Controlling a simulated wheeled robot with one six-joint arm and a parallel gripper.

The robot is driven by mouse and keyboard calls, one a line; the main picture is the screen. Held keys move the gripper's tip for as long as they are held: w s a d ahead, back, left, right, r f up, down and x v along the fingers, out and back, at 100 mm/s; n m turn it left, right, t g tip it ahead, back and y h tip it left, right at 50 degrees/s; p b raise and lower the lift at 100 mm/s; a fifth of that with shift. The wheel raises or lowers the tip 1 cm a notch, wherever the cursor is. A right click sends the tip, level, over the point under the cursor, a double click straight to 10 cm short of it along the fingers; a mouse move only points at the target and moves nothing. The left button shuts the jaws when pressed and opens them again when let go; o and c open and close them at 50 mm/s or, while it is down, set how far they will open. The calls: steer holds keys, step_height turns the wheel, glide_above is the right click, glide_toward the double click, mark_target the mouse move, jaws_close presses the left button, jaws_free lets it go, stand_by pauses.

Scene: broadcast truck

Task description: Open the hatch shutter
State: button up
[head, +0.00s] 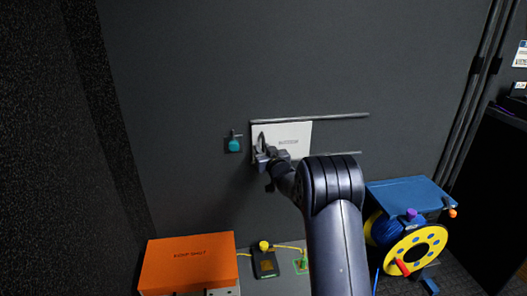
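The hatch shutter (297,131) is a light grey panel with small dark lettering on the dark wall. It sits at the left part of two horizontal rails, an upper rail (340,116) and a lower rail (345,154), which run on to its right. A dark upright handle (262,138) shows near its left edge. My gripper (264,152) is at the lower left of the shutter, close to the handle. The fingers are small and dark, so I cannot tell whether they touch or enclose the handle. My arm hides part of the shutter's lower edge.
A teal knob or latch (235,145) is on the wall just left of the shutter. Below are an orange box (190,262), a dark device with a yellow knob (265,262), and a yellow-and-blue cable reel (415,250). The wall right of the shutter between the rails looks clear.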

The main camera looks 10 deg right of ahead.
steer(key=shift+c, duration=0.4)
jaws_close()
